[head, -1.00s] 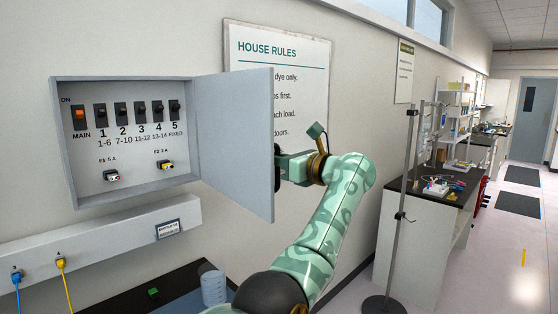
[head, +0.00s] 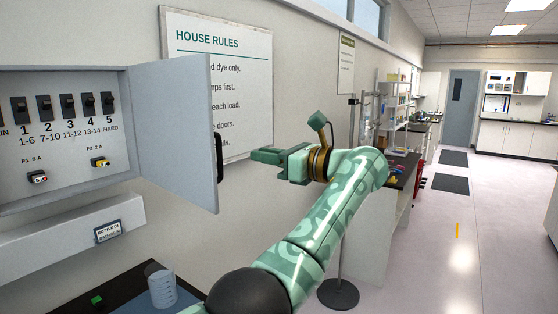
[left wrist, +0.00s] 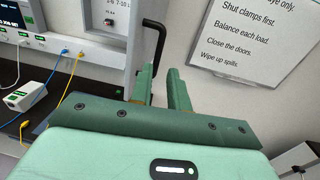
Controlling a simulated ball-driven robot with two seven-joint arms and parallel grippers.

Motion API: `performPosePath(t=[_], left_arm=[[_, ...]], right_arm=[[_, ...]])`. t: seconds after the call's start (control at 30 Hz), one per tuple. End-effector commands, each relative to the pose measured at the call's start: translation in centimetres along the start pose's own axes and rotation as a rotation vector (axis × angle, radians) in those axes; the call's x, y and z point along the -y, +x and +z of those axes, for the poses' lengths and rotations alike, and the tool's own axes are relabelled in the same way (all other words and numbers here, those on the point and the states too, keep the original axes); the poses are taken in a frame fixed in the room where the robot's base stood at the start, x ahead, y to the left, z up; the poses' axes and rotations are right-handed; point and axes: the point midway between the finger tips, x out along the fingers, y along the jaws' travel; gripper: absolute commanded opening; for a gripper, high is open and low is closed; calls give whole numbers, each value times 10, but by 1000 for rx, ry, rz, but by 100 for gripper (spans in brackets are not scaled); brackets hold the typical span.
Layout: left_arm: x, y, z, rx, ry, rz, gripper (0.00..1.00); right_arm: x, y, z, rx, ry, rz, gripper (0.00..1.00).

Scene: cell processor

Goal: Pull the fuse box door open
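The grey fuse box (head: 60,197) on the wall at left has its door (head: 170,130) swung well out, showing the breakers and two fuses inside. A black bar handle (head: 219,157) is on the door's free edge; it also shows in the left wrist view (left wrist: 160,42). My left gripper (head: 262,155) is to the right of the handle, apart from it in the head view. In the left wrist view its two fingers (left wrist: 162,80) stand apart with only wall between them. It is open and empty. My right gripper is not in view.
A house rules sign (head: 225,80) hangs on the wall behind the door. A beaker (head: 161,288) stands on the dark bench below. A stand with a round base (head: 338,294) is right of my arm.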

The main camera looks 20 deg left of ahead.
Motion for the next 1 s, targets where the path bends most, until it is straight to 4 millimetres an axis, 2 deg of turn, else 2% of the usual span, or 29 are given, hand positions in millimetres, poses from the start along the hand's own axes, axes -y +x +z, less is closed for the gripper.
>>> performPosePath(t=[0.1, 0.2, 0.6, 0.67, 0.73, 0.77, 0.87, 0.9, 0.97, 1.0], left_arm=[[0, -17, 2, 3, 0, -2, 17], [0, -26, 1, 1, 1, -1, 17], [0, -31, -1, -2, 2, 2, 17], [0, -31, -2, -2, 4, 2, 3], [1, -31, -13, -8, 27, 3, 0], [1, -28, -24, -13, 49, 7, 0], [-5, 6, -89, -38, 174, 66, 0], [-14, 28, -125, -53, 240, 107, 0], [-41, 71, -183, -75, 336, 185, 0], [-68, 102, -218, -72, 394, 247, 0]], right_arm=[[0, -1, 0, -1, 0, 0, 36], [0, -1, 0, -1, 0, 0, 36], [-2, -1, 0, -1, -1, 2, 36], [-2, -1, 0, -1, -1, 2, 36], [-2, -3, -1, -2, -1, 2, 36], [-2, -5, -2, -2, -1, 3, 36], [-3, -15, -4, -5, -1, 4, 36], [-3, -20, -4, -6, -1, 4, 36], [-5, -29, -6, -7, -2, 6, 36], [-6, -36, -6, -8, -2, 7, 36]])
